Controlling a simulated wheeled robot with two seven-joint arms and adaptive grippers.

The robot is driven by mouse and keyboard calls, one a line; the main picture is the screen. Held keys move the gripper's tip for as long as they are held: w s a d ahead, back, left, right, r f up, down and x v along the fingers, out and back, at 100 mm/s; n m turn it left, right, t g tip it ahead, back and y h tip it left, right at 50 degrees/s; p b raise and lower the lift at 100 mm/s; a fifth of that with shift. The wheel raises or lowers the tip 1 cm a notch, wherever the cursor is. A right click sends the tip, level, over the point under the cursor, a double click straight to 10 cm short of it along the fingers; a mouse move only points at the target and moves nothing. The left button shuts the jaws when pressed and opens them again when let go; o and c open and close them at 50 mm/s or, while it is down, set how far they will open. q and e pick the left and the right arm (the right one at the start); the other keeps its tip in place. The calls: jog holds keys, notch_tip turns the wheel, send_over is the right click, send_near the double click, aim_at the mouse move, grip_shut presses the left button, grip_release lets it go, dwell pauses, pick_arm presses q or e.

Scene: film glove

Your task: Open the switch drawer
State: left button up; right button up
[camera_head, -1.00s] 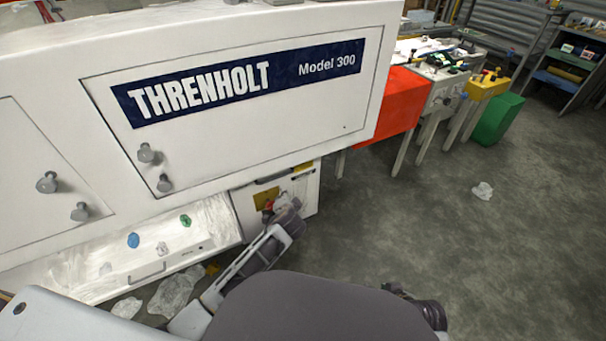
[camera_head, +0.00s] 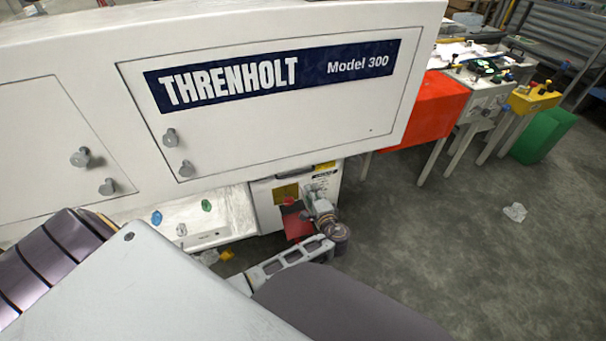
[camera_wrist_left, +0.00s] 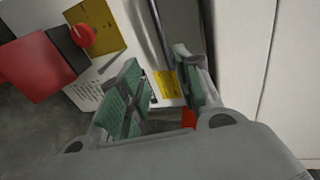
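The switch drawer (camera_head: 262,205) is the white front low under the big cabinet, with a dark handle (camera_head: 296,170) along its top. It bears a yellow plate (camera_head: 286,193), a red knob (camera_head: 288,201) and a red box (camera_head: 298,223). My left gripper (camera_head: 318,199) is in front of the drawer's right part, right of the red box. In the left wrist view the gripper (camera_wrist_left: 160,90) is open, its green pads apart, with a yellow label (camera_wrist_left: 172,84) visible between them. Whether it touches anything is unclear. The red knob (camera_wrist_left: 84,35) is at upper left. My right gripper is not in view.
The white cabinet marked THRENHOLT (camera_head: 270,105) overhangs the drawer. An orange-red box (camera_head: 428,112) stands beyond. Crumpled film (camera_head: 514,212) lies on the otherwise clear floor at right.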

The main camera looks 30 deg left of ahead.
aim_at(298, 174)
pick_arm(q)
jog(key=shift+s+a+r+n+g+y, duration=0.3)
jog(key=shift+a+y, duration=0.05)
jog(key=shift+y, duration=0.05)
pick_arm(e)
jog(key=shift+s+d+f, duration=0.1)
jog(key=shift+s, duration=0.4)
pick_arm(q)
jog(key=shift+w+a, duration=0.1)
jog(key=shift+b+x, duration=1.55)
jog(key=shift+x, duration=5.25)
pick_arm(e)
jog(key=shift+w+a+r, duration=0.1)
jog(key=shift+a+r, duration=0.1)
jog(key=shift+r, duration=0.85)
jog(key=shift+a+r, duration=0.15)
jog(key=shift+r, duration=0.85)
pick_arm(q)
grip_shut()
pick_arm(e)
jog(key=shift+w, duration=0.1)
